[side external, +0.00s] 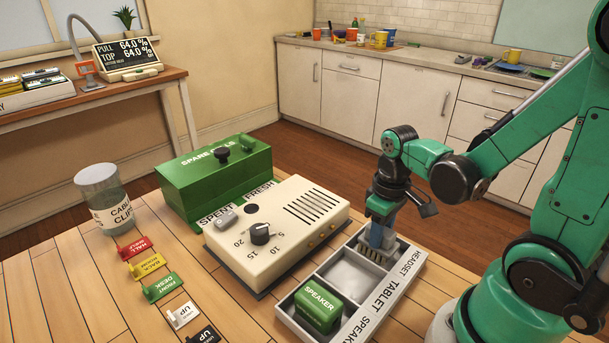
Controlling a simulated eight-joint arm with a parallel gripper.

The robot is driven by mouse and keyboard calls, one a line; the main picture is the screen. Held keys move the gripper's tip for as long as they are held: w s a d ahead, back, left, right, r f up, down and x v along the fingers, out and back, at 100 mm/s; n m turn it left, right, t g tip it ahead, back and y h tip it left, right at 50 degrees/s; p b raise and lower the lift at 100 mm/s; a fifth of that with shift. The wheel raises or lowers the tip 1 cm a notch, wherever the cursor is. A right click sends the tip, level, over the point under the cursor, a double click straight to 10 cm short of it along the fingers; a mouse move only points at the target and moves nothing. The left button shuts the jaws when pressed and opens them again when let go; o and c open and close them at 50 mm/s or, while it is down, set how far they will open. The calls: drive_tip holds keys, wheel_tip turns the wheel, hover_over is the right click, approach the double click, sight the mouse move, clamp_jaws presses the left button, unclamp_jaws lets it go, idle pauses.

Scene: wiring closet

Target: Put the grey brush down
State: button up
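The grey brush (378,241) is upright with its tan bristles pointing down. My gripper (380,222) is shut on its upper part, from above. The brush is at the far compartment of the grey tray (392,287), by the HEADSET label. I cannot tell whether the bristles touch the tray floor. The tray's middle compartment is empty, and a green SPEAKER block (318,308) sits in the near one. The gripper hides the top of the brush.
Left of the tray stands a cream box with a dial (275,235). Behind it is a green SPARE box (214,180). A clear jar (104,200) and several coloured tags (148,267) are further left. Bare wooden tabletop (75,290) lies at the front left.

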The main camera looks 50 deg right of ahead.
drive_tip(key=o, duration=0.3)
drive_tip(key=shift+o, duration=0.2)
wheel_tip(320, 180, up, 12)
drive_tip(key=w+a+f+t, duration=0.1)
drive_tip(key=w+a+t, duration=0.4)
drive_tip(key=a+t, duration=0.2)
drive_tip(key=shift+w+f, duration=0.15)
drive_tip(key=shift+f, duration=0.25)
